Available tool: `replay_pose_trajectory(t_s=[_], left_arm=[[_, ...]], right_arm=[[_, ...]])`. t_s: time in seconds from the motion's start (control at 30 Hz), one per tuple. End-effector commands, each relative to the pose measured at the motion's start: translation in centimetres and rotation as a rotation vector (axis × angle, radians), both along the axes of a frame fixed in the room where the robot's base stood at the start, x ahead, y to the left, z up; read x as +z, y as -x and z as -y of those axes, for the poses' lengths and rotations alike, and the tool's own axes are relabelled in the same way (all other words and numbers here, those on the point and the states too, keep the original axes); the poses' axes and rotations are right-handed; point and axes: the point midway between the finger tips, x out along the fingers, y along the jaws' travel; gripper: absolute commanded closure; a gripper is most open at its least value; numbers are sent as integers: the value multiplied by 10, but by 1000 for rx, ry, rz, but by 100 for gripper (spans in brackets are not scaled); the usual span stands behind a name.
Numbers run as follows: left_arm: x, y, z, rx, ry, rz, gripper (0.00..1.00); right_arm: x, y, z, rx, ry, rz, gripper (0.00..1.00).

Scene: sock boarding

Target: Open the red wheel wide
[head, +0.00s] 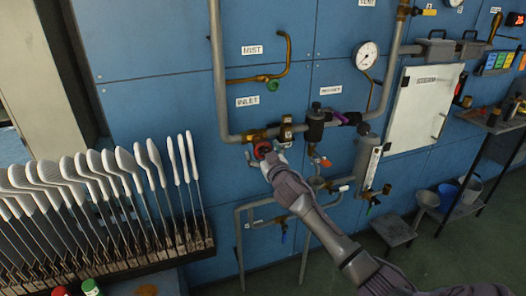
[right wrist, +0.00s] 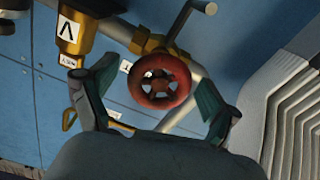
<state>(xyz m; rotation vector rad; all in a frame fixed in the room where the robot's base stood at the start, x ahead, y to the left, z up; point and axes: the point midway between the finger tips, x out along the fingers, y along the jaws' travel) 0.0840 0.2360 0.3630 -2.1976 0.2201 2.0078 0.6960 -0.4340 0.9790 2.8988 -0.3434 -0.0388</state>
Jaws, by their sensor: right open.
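The red wheel (right wrist: 160,82) is a round spoked handwheel on a brass valve (right wrist: 158,43). In the right wrist view it sits between the two fingers of my right gripper (right wrist: 157,101), with a gap on both sides. In the head view the red wheel (head: 262,150) is partly hidden by my right gripper (head: 268,158), at the pipe below the INLET label (head: 247,101). My right gripper is open and holds nothing. My left gripper is not in view.
A rack of white sock boards (head: 100,180) stands at the left. A green wheel (head: 273,85) is above, by the MIST label (head: 252,50). A black regulator (head: 316,125), gauge (head: 366,55) and flow tube (head: 367,163) crowd the panel to the right.

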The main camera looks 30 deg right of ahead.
Motion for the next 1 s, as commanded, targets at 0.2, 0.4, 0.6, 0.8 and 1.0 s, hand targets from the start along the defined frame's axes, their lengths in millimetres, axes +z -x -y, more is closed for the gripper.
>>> replay_pose_trajectory(t_s=[0.2, 0.4, 0.6, 0.8, 1.0], left_arm=[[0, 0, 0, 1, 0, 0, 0], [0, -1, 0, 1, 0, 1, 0], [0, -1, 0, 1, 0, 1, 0], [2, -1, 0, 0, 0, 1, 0], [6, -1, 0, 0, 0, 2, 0]], right_arm=[[0, 0, 0, 0, 0, 0, 34], [0, 0, 0, 0, 0, 0, 67], [0, 0, 0, 0, 8, -2, 73], [0, 0, 0, 1, 63, -15, 73], [1, 0, 0, 1, 189, -46, 73]])
